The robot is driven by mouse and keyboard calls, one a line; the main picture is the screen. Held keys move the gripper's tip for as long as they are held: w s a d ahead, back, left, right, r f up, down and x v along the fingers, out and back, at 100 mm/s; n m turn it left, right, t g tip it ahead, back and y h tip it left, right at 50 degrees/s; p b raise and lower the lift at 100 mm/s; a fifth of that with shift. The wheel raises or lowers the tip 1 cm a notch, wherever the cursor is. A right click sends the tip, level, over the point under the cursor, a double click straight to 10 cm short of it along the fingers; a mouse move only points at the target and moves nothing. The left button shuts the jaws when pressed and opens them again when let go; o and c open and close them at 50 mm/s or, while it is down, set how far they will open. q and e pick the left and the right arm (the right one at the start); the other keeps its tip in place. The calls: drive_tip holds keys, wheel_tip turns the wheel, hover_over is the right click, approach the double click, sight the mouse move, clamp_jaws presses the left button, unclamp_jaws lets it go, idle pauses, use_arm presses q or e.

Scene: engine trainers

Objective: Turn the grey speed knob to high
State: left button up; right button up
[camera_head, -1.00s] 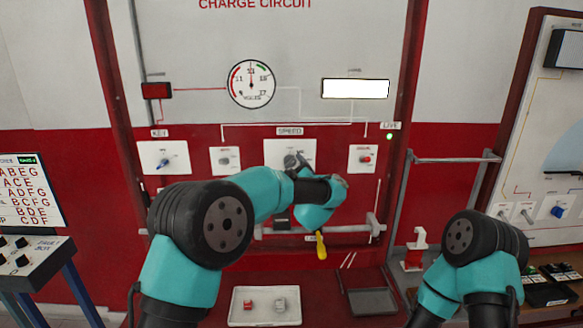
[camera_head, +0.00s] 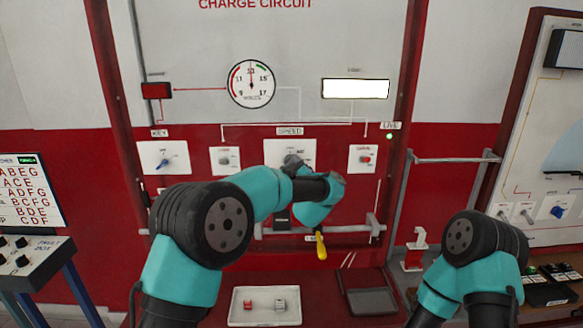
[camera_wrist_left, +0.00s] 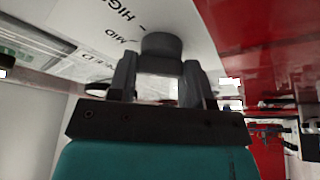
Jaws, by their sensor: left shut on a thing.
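The grey speed knob (camera_wrist_left: 161,45) shows as a dark round cap in the left wrist view, on a white plate (camera_wrist_left: 85,22) printed with MID and HIGH. My left gripper (camera_wrist_left: 160,66) is shut on the knob, one finger on each side. In the head view the left gripper (camera_head: 293,164) is at the plate under the SPEED label (camera_head: 289,131) and covers much of the knob. Where the knob points cannot be told. My right arm shows at the lower right, but its gripper is not in view.
A blue key switch (camera_head: 165,164) is left of the speed plate and a red-knobbed switch (camera_head: 366,159) is right. A volts gauge (camera_head: 251,84) is above. A grey rail (camera_head: 345,229) and a yellow-handled tool (camera_head: 320,245) are below, above a white tray (camera_head: 239,317).

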use_arm(q)
drive_tip(key=shift+m, duration=0.4)
drive_tip(key=m+h, duration=0.2)
drive_tip(key=m, duration=0.2)
drive_tip(key=m+t+h, duration=0.1)
drive_tip(key=m+h, duration=0.1)
drive_tip(key=m, duration=0.1)
drive_tip(key=m+t+h, duration=0.1)
drive_tip(key=m, duration=0.3)
drive_tip(key=shift+a+f+m+h, duration=0.1)
drive_tip(key=shift+a+m+h, duration=0.05)
drive_tip(key=shift+m+h, duration=0.45)
drive_tip(key=o, duration=0.9)
